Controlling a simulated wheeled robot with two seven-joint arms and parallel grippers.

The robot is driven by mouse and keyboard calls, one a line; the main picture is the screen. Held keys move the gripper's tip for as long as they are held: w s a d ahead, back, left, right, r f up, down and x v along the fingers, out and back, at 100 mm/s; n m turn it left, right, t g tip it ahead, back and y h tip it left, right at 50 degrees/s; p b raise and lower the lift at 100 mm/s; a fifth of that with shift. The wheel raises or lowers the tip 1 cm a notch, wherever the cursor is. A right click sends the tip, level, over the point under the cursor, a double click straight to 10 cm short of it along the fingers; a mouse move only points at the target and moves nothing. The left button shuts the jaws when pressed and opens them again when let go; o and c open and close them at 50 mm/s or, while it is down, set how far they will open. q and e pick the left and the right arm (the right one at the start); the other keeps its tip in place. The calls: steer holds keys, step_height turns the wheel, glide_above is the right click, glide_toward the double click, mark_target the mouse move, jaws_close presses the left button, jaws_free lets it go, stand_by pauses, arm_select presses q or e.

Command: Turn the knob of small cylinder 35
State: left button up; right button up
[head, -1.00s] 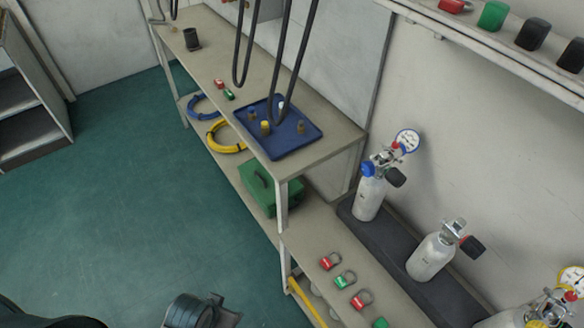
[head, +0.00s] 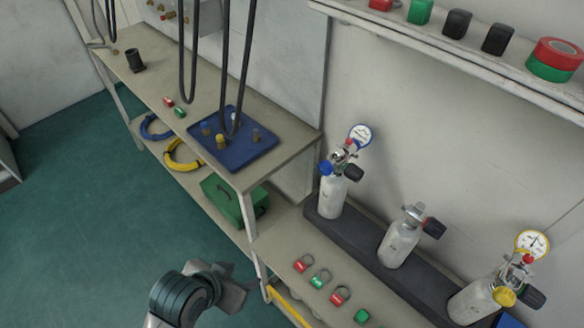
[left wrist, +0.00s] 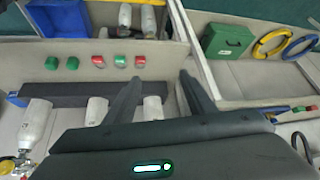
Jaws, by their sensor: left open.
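Three small white cylinders stand in a row on a black rack: a left one (head: 332,196) with gauge and blue knob (head: 326,168), a middle one (head: 398,246) without a gauge, and a right one (head: 468,303) with gauge and yellow knob (head: 503,296). Each has a black knob at its valve. No number is legible, so I cannot tell which is 35. My left gripper (head: 238,284) is open and empty, in front of the bench and apart from the cylinders. In the left wrist view, its fingers (left wrist: 162,84) point toward the bench, partly covering the cylinders.
Red and green padlocks (head: 319,279) lie on the bench before the rack. A higher bench holds a blue tray (head: 262,148), with black hoses hanging over it. A green case (head: 222,200) sits below. A wall shelf (head: 440,43) holds coloured items.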

mark_target(356, 176)
arm_select(q)
steer(key=w+d+r+m+h, duration=0.1)
steer(key=w+d+r+m, duration=0.6)
steer(key=d+r+m, duration=0.2)
steer(key=w+d+r+m+t+h, duration=0.1)
steer(key=w+d+r+m+h, duration=0.1)
steer(key=w+d+r+m, duration=0.5)
steer(key=d+r+m, duration=0.3)
steer(key=d+m, duration=0.1)
steer(key=shift+w+m, duration=0.25)
steer(key=shift+m, duration=0.05)
steer(key=shift+w+d, duration=0.1)
steer(key=shift+d, duration=0.1)
steer(key=p+x, duration=0.4)
steer(key=x, duration=1.3)
steer(key=shift+d+p, duration=0.15)
steer(key=shift+p, duration=0.15)
steer(key=shift+c, duration=0.4)
steer(key=c, duration=1)
